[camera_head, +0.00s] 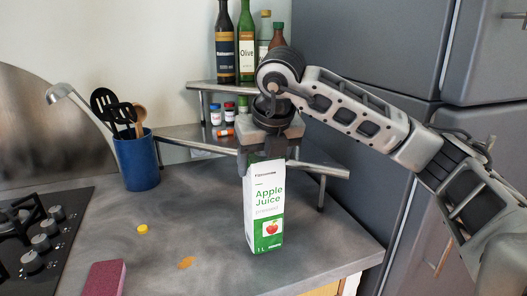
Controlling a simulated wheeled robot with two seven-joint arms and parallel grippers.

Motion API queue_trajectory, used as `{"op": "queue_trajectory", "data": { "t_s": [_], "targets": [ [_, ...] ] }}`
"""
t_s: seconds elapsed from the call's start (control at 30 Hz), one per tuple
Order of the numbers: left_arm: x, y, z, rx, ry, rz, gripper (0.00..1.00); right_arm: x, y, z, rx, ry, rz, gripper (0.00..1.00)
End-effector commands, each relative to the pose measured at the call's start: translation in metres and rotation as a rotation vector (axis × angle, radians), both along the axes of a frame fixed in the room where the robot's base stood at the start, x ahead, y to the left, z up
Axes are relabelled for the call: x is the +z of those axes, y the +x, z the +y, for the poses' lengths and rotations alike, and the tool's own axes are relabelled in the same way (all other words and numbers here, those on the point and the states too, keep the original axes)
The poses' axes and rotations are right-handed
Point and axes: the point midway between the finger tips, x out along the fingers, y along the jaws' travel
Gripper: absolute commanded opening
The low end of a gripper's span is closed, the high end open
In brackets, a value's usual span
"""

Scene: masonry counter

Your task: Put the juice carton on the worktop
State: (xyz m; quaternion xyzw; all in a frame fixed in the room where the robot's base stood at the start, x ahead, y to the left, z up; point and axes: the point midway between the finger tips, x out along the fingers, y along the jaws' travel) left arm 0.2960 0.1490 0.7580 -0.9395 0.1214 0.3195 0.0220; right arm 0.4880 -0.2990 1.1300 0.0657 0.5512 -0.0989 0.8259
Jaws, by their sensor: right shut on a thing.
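The juice carton (265,213) is white and green with "Apple Juice" on its front, and stands upright near the right end of the worktop (190,219). Its base appears to be at the worktop surface, but I cannot tell for sure whether it touches. My right gripper (267,163) reaches in from the right and is shut on the top of the carton from above. The gripper hides the carton's top. My left gripper is not in view.
A corner shelf (202,135) behind the carton holds bottles and small jars. A blue utensil pot (137,161) stands at the back left, with a hob (40,228) at left. A pink sponge (105,278), yellow cap (143,229) and orange stain (185,262) lie in front. A grey fridge (350,60) stands right.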

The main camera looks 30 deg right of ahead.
Motion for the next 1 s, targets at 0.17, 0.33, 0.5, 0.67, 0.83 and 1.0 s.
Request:
{"op": "queue_trajectory", "data": {
  "t_s": [0.17, 0.33, 0.5, 0.67, 0.83, 1.0],
  "targets": [
    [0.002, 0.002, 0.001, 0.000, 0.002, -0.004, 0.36, -0.017, -0.001, 0.000, 0.001, 0.001, -0.005, 0.00],
    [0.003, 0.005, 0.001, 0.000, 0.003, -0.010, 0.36, -0.021, -0.001, 0.001, 0.001, 0.001, -0.006, 0.00],
    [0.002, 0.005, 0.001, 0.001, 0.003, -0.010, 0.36, -0.021, -0.001, 0.001, 0.001, 0.001, -0.006, 0.00],
    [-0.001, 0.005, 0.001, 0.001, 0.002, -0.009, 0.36, -0.026, -0.001, 0.001, 0.002, 0.000, 0.002, 0.77],
    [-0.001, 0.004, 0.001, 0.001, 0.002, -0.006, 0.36, -0.026, -0.001, 0.001, 0.002, 0.000, 0.002, 0.85],
    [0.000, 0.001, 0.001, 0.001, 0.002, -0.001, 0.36, -0.024, -0.001, 0.001, 0.002, 0.000, 0.002, 0.85]
  ]
}}
